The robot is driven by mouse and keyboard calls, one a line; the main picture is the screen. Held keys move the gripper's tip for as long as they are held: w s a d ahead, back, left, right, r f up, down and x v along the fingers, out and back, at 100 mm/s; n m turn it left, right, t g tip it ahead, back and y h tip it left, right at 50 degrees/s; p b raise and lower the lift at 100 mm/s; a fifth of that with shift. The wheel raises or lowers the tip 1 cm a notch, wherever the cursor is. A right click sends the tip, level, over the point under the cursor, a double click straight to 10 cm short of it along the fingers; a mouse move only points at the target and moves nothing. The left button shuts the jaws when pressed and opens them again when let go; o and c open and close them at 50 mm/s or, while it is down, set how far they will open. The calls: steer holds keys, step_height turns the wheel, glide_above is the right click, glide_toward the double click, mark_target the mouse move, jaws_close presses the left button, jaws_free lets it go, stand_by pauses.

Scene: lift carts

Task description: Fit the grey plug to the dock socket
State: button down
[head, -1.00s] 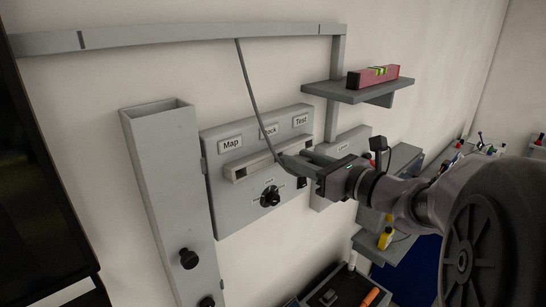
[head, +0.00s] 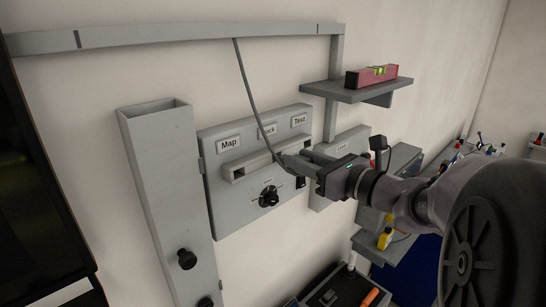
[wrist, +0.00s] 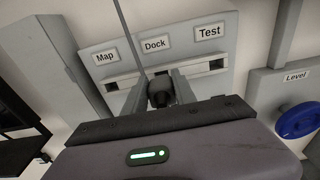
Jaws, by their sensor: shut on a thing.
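The grey plug (wrist: 160,93) is dark at its end and hangs on a thin grey cable. My gripper (wrist: 162,90) is shut on it, one finger on each side. In the head view my gripper (head: 291,162) is in front of the panel's socket strip and mostly hides the plug. Openings show under "Map" (wrist: 105,57) and "Test" (wrist: 210,32).
The panel (head: 228,200) has a rotary knob (head: 268,196) below the strip. The cable (head: 245,80) drops from a wall rail (head: 180,35). A shelf (head: 345,92) with a red level (head: 371,76) is at upper right. A tall grey duct (head: 165,190) stands left. A blue knob (wrist: 298,120) is at right.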

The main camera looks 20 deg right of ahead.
steer(key=shift+w, duration=0.15)
steer(key=shift+x, duration=2.05)
steer(key=c, duration=0.9)
jaws_free()
steer(key=shift+f, duration=0.15)
